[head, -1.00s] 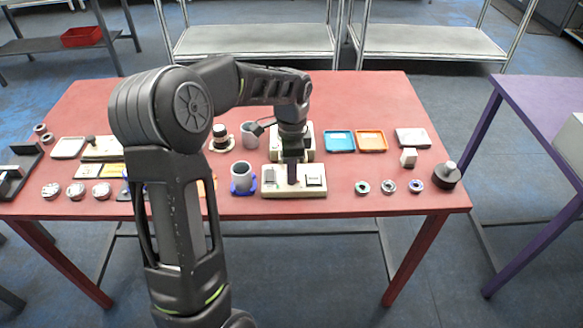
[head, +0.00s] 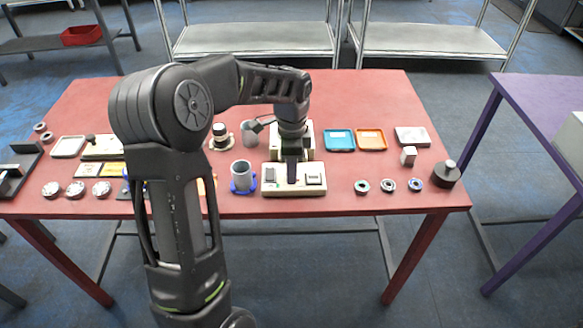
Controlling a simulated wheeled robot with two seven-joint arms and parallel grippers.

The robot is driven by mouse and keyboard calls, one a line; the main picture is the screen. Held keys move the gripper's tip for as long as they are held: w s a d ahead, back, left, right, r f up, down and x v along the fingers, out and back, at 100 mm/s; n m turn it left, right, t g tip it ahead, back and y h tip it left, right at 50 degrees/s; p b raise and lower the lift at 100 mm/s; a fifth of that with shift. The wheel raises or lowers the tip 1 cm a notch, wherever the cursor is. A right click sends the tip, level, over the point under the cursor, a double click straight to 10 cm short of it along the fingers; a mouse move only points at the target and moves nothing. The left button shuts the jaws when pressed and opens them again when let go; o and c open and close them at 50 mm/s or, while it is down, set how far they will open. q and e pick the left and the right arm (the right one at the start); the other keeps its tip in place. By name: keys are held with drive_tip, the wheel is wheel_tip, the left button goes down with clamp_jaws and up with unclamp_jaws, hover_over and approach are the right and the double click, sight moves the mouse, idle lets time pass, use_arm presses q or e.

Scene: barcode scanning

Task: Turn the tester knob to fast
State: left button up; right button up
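My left gripper (head: 292,181) points straight down over the middle of this box. Its fingers look like one dark strip, so I cannot tell whether they are open or shut. Any knob under the fingers is hidden, and no setting can be read. Another cream device with a dark round knob (head: 90,138) stands at the left, partly behind my arm. My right gripper is not in view.
A grey cup with a blue holder (head: 241,178) stands just left of the box. Blue (head: 340,141) and orange (head: 371,140) trays lie behind right. Several small rings (head: 388,185) and a dark weight (head: 446,175) are at the right.

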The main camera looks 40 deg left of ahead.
use_arm(q)
wheel_tip(320, 180, up, 8)
drive_tip(key=shift+f, duration=0.1)
idle(0.5)
idle(0.4)
